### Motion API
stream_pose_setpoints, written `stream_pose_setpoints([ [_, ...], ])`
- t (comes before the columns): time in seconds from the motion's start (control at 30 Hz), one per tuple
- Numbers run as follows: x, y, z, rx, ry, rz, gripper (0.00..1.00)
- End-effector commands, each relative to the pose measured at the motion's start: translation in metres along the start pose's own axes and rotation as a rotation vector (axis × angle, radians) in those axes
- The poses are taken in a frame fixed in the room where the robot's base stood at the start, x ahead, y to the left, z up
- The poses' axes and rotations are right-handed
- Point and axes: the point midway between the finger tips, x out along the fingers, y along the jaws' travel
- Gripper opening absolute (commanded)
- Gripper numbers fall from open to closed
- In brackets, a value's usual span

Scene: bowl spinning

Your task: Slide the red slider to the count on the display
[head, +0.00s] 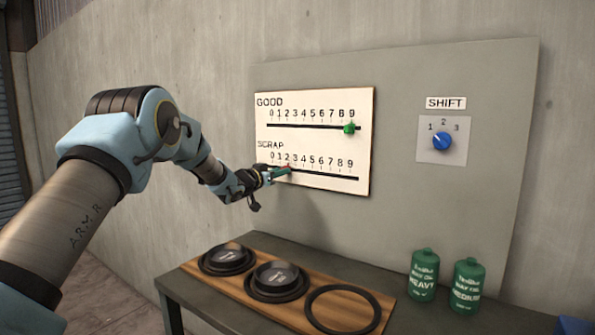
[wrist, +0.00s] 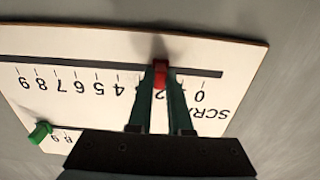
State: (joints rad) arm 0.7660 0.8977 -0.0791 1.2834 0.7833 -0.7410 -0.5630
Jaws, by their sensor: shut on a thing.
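The red slider (head: 289,168) is on the lower SCRAP track of a white board (head: 315,143), at about the 2 mark. It also shows in the wrist view (wrist: 161,73), which sees the board upside down. My gripper (head: 280,172) is shut on the red slider, with one finger on each side of it in the wrist view (wrist: 161,82). The fingers hide some numbers beside the slider. A green slider (head: 349,128) sits at 9 on the upper GOOD track; it also shows in the wrist view (wrist: 40,132). I see no separate count display.
A blue SHIFT knob (head: 442,141) is on the grey panel (head: 480,80) to the right. On the table (head: 225,310) below, a wooden board (head: 195,268) bears black round dishes (head: 276,280) and a ring (head: 343,312). Two green bottles (head: 424,275) stand right.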

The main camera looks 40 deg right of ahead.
Motion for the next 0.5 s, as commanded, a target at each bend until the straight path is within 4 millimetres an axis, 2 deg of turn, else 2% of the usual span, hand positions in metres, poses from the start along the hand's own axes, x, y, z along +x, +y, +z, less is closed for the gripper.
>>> stream_pose_setpoints([
  [0.1, 0.0, -0.021, -0.003, 0.0, 0.0, -0.003, 0.0],
  [0.2, 0.0, -0.03, -0.001, -0.001, 0.0, -0.001, 0.0],
  [0.5, 0.0, -0.036, 0.0, 0.0, 0.0, 0.0, 0.0],
])
